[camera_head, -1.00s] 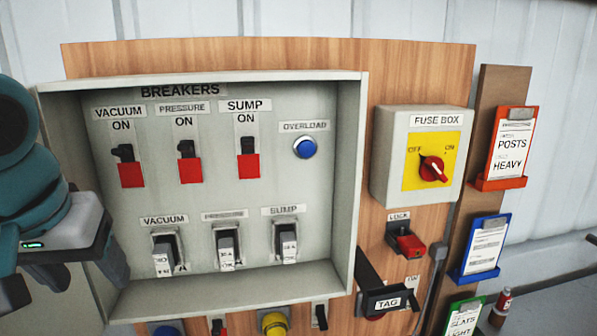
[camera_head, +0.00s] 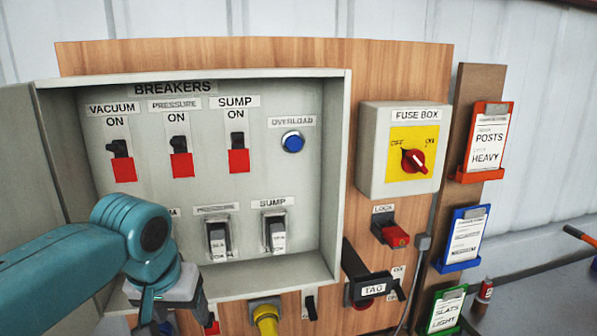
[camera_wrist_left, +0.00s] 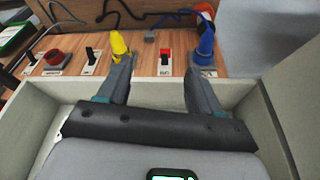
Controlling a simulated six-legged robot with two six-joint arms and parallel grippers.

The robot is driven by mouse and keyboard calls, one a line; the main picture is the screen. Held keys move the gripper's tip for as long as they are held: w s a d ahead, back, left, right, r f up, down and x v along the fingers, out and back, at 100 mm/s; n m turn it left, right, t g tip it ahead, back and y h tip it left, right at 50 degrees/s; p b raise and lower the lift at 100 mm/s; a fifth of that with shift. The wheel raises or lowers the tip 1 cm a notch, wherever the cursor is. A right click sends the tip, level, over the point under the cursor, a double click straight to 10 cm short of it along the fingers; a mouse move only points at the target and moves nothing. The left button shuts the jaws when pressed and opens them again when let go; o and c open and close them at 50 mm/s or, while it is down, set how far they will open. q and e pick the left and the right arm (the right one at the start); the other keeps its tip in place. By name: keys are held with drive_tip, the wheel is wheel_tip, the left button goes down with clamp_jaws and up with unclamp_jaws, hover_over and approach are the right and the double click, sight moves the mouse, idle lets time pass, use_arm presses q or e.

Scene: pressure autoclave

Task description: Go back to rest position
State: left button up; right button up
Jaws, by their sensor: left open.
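My left gripper (camera_head: 172,316) points down in front of the lower left part of the breaker box (camera_head: 285,278). It is open with nothing seen between its fingers. It also shows in the left wrist view (camera_wrist_left: 158,68), with its two fingers apart over the box's lower edge. My teal left arm hides the lower vacuum switch and part of its label. My right gripper is not in view.
The fuse box (camera_head: 412,150) with a red knob, the red lock (camera_head: 392,234) and the tag (camera_head: 372,290) sit right of the breaker box. A yellow plug (camera_head: 266,320) and a blue plug (camera_wrist_left: 206,42) sit below it. Clipboards hang at the right.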

use_arm(q)
drive_tip(key=d+f+g+h, duration=0.1)
drive_tip(key=d+f, duration=0.2)
drive_tip(key=f, duration=1.1)
drive_tip(key=d+f+g+h, duration=0.1)
drive_tip(key=d+f+h, duration=0.1)
drive_tip(key=f, duration=1.1)
drive_tip(key=s+d+f+n+g+h+b, duration=0.1)
drive_tip(key=s+d+f+n, duration=0.1)
drive_tip(key=s+f, duration=1.8)
drive_tip(key=shift+s+b, duration=0.2)
drive_tip(key=shift+b, duration=0.15)
